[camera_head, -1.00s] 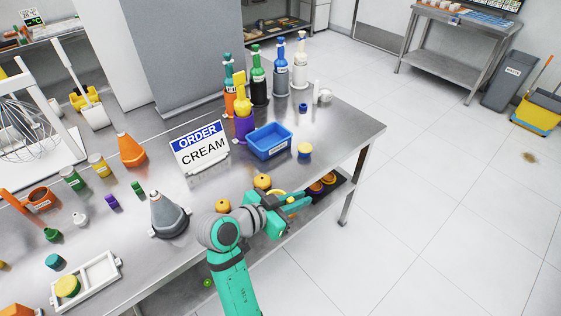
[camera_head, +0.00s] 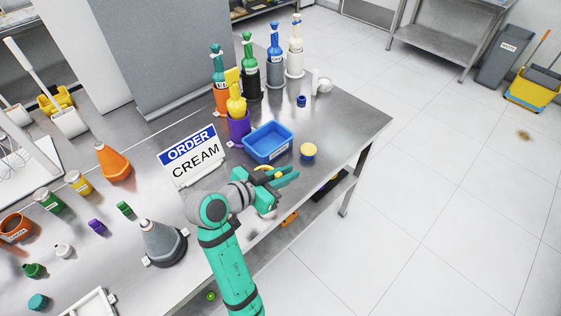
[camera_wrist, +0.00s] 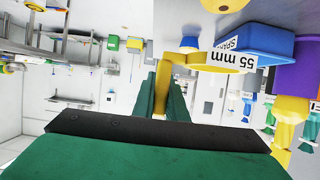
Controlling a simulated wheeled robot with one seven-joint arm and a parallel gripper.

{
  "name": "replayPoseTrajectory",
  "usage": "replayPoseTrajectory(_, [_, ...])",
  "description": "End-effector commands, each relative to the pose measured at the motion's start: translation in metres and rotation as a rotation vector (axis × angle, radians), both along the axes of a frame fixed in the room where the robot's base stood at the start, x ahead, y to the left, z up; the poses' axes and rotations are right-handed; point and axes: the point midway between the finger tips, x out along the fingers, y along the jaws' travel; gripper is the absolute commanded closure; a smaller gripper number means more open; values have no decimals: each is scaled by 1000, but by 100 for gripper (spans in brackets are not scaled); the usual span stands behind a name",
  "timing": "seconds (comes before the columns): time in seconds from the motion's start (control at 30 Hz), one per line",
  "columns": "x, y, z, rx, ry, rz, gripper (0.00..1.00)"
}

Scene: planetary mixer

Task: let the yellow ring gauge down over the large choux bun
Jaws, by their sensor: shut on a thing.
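My gripper (camera_head: 286,178) is shut on the yellow ring gauge (camera_head: 264,168), above the table's front edge. In the wrist view, which is upside down, the fingers (camera_wrist: 165,92) grip the gauge's yellow handle. The gauge's ring (camera_wrist: 208,60) and its white "55 mm" tag are beside the fingertips. A rounded yellow shape (camera_wrist: 243,8) is cut off at the top of the wrist view; I cannot tell whether it is the large choux bun. In the head view the buns on the table are hidden behind my arm.
The CREAM order sign (camera_head: 193,158) and a grey cone (camera_head: 162,244) are to the left. Bottles line the back.

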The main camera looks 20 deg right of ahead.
Motion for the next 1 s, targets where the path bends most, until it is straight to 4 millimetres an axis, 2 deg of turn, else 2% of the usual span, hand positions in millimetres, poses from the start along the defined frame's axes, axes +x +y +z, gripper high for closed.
replayPoseTrajectory(0.5, [0,1,0,-3,-1,0,100])
replayPoseTrajectory(1.0, [-1,1,-24,-2,1,-1,100])
